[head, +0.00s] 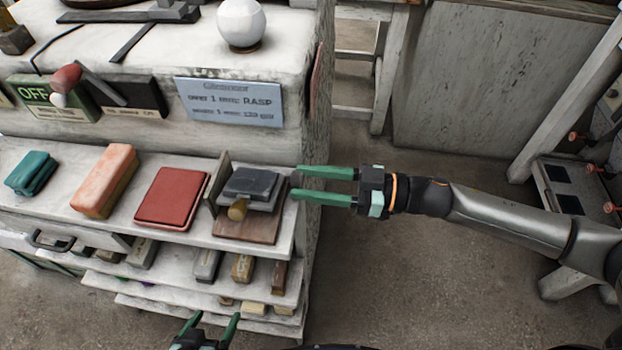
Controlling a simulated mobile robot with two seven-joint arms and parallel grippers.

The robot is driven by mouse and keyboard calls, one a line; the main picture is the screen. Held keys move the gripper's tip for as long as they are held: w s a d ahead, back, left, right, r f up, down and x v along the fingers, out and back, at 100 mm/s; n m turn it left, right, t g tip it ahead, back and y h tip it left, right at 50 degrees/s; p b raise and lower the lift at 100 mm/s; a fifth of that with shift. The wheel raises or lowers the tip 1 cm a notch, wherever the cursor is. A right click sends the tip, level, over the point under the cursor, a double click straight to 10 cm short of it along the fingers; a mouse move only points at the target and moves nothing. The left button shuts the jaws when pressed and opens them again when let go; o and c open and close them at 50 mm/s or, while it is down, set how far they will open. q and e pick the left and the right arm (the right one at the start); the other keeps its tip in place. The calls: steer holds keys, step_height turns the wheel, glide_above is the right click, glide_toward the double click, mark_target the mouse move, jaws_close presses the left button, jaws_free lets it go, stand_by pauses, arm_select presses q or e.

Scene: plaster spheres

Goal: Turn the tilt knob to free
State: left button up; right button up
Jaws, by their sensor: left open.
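No label marking a tilt knob is readable, so I cannot tell which part it is. A small tan knob (237,210) sticks out from the front of a dark grey block device (250,184) on a brown wooden base, at the right end of the shelf. My left gripper (212,315) is open and empty at the bottom edge, below the shelf.
A red pad (171,197), a pink-orange block (104,180) and a teal cloth (31,173) lie on the shelf (55,205). A white sphere (241,22) sits on the bench top above a blue sign (230,102). Red knobs (574,137) show at far right.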

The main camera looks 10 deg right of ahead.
jaws_close()
steer(key=shift+n+p, duration=0.4)
steer(key=shift+n, duration=1)
steer(key=shift+o, duration=1.8)
jaws_free()
steer(key=shift+d, duration=0.1)
